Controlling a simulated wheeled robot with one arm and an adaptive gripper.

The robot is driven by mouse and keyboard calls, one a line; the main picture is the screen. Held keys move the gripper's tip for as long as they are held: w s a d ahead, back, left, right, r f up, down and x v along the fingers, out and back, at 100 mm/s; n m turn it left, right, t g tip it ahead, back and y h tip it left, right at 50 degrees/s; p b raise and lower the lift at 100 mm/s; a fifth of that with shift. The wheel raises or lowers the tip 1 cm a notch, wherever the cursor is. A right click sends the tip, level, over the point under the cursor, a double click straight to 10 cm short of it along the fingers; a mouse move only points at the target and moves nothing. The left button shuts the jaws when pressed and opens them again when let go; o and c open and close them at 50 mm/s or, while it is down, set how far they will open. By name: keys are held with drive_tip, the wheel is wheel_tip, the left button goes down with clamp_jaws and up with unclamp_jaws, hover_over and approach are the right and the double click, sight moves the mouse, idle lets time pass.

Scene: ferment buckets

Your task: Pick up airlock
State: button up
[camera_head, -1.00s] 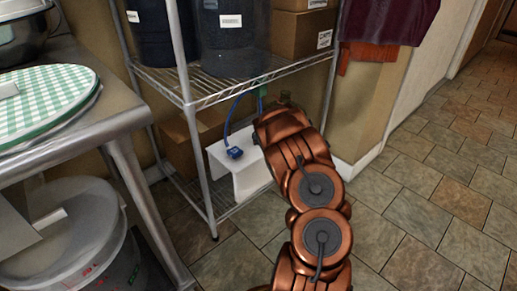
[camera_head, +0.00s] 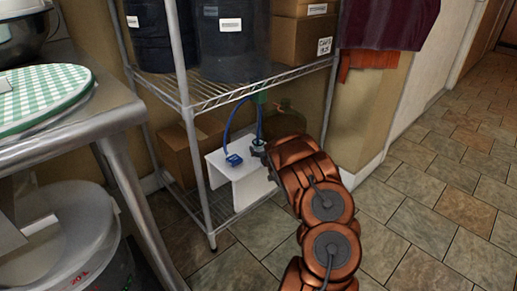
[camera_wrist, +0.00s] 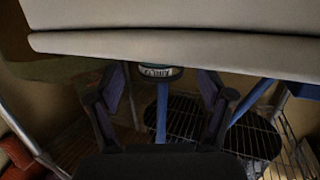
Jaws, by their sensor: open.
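A small round piece with a pale label (camera_wrist: 160,71), apparently the airlock, sits against the white stand (camera_wrist: 180,44) in the wrist view. It lies between the tips of my open gripper (camera_wrist: 161,84), and I see no finger closed on it. In the head view my gripper (camera_head: 260,150) is at the right edge of the white stand (camera_head: 222,161), on the rack's lower shelf. The airlock cannot be made out clearly there.
The wire upper shelf (camera_head: 222,92) is close above my gripper and carries dark buckets (camera_head: 231,40) and cardboard boxes (camera_head: 301,38). A carton (camera_head: 186,150) stands left of the stand, and a glass jug (camera_head: 285,119) behind my arm. A metal rack post (camera_head: 198,180) stands in front.

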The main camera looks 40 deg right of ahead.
sight(260, 147)
drive_tip(key=shift+w+d+f+b, duration=0.25)
drive_tip(key=shift+w+f+b, duration=0.2)
drive_tip(key=shift+w, duration=0.2)
drive_tip(key=shift+r+b+x, duration=0.15)
drive_tip(key=shift+b+x, duration=0.15)
drive_tip(key=shift+x, duration=0.35)
drive_tip(key=shift+r+b+x, duration=0.1)
drive_tip(key=shift+b+x, duration=0.2)
drive_tip(key=shift+x, duration=0.4)
drive_tip(key=shift+c, duration=0.3)
drive_tip(key=c, duration=1.2)
